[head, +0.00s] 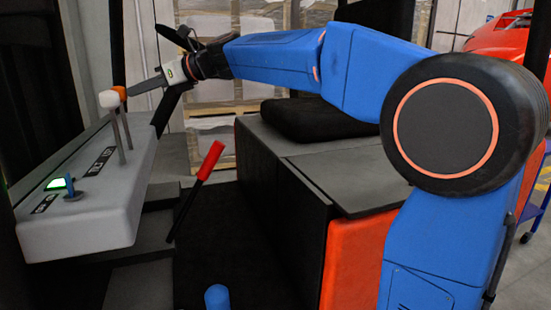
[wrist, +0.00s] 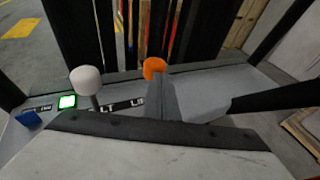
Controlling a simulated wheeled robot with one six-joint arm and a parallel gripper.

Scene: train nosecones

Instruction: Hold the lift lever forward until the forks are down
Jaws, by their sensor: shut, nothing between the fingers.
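Two levers stand on the grey console (head: 95,215). One has an orange knob (head: 120,92), the other a white knob (head: 109,99). In the wrist view the orange knob (wrist: 154,67) stands by a label starting "LI", and the white knob (wrist: 86,79) by a label ending "LT". My gripper (head: 134,90) is shut and empty, its tip at the orange knob, seemingly against it. In the wrist view the shut fingers (wrist: 161,84) cover much of that lever's stem, so contact is unclear. The forks cannot be made out.
A green-lit button (head: 57,184) and a blue switch (head: 71,188) sit nearer on the console. A red-handled lever (head: 210,160) rises beside the black seat (head: 310,119). Dark mast posts stand beyond the console in the wrist view.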

